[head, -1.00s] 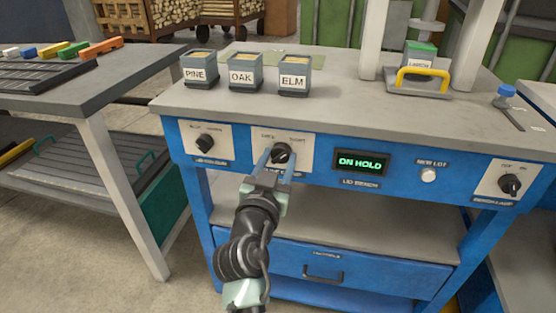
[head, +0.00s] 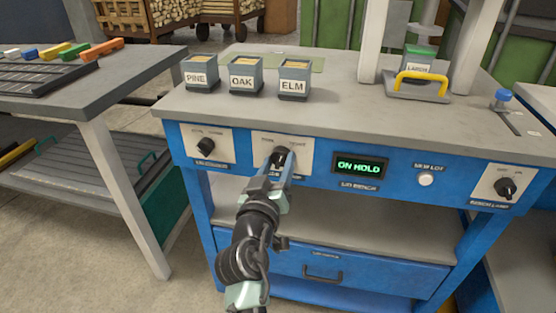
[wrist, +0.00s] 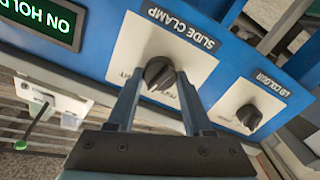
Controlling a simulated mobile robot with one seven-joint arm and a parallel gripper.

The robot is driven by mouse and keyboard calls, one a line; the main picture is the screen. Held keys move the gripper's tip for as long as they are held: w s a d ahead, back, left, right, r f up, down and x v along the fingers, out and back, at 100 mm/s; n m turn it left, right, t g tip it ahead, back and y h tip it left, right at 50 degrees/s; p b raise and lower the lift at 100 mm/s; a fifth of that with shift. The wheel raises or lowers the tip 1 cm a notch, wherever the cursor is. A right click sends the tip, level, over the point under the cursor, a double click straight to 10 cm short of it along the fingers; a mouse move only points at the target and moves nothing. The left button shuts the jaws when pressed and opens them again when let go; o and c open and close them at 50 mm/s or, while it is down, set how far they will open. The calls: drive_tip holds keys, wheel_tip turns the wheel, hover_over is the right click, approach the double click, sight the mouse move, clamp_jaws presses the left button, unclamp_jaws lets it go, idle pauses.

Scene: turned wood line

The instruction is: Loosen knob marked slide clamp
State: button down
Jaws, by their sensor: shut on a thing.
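The knob marked slide clamp is a black knob (wrist: 159,74) on a white plate on the blue front panel. The plate's "SLIDE CLAMP" label reads upside down in the wrist view. In the head view the knob (head: 279,155) sits on the second plate from the left, partly hidden by my gripper. My gripper (wrist: 156,80) is shut on this knob, one finger on each side of it. My gripper also shows in the head view (head: 280,161), reaching the panel from below and rolled to one side.
To its left is another black knob (head: 206,146), marked LID COLOUR in the wrist view (wrist: 250,116). To the right are a green "ON HOLD" display (head: 360,167), a white button (head: 426,179) and a third knob (head: 505,187). Pine, oak and elm boxes (head: 294,80) stand on the bench top.

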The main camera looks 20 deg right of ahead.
drive_tip(key=n+p, duration=0.2)
drive_tip(key=n, duration=0.4)
drive_tip(key=shift+r+p, duration=0.1)
drive_tip(key=shift+p, duration=0.2)
drive_tip(key=n+p, duration=0.2)
drive_tip(key=n, duration=0.4)
drive_tip(key=shift+n, duration=0.3)
drive_tip(key=shift+c, duration=1.5)
unclamp_jaws()
drive_tip(key=p+v, duration=0.1)
drive_tip(key=v, duration=1.2)
drive_tip(key=shift+p, duration=0.4)
